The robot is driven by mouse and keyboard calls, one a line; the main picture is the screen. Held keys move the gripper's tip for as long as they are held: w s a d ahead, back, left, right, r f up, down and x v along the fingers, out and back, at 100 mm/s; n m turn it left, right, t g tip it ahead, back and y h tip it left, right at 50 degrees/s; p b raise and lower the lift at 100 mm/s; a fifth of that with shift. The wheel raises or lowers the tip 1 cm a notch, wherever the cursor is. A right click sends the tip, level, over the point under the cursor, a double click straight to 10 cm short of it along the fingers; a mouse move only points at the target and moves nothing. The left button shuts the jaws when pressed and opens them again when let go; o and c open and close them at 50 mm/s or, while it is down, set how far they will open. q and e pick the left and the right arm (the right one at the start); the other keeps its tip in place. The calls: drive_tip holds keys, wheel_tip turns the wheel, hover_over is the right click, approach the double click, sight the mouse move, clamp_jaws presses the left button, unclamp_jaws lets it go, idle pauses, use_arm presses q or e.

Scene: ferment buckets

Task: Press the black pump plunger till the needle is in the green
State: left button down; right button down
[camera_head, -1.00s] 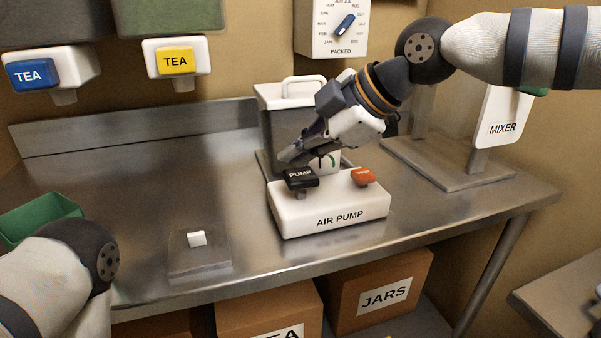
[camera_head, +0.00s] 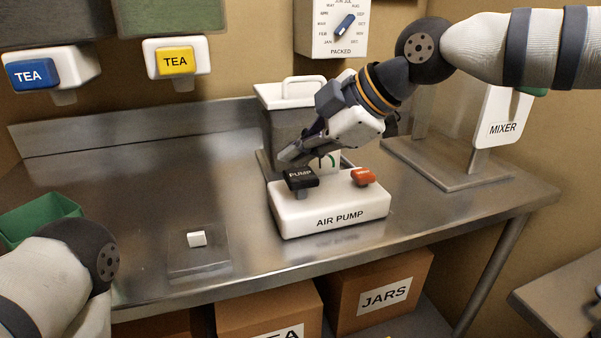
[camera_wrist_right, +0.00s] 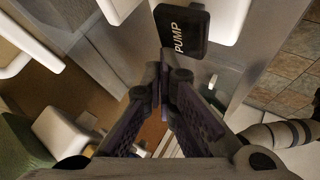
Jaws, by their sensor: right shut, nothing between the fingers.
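The white air pump box (camera_head: 335,215) stands on the steel bench. Its black plunger marked PUMP (camera_head: 300,178) is at the box's left top, with a little of its stem showing below; it also shows in the right wrist view (camera_wrist_right: 181,22). An orange-red knob (camera_head: 363,177) is at the right top. A gauge with a green arc (camera_head: 332,160) stands behind, mostly hidden by my right gripper, so I cannot read the needle. My right gripper (camera_head: 286,157) is shut and empty, just above and behind the plunger. In the right wrist view its fingertips (camera_wrist_right: 165,72) lie near the plunger's edge. My left gripper is out of view.
A small white block on a grey plate (camera_head: 196,240) lies to the left. A green container (camera_head: 40,215) is at far left. The MIXER stand (camera_head: 500,125) is at right.

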sight(297, 176)
drive_tip(key=shift+f, duration=0.1)
drive_tip(key=shift+f, duration=0.3)
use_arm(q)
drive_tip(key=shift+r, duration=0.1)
use_arm(e)
drive_tip(key=shift+f, duration=1.8)
idle(1.0)
drive_tip(key=shift+r, duration=0.1)
drive_tip(key=shift+r+p, duration=0.45)
drive_tip(key=shift+r, duration=1.55)
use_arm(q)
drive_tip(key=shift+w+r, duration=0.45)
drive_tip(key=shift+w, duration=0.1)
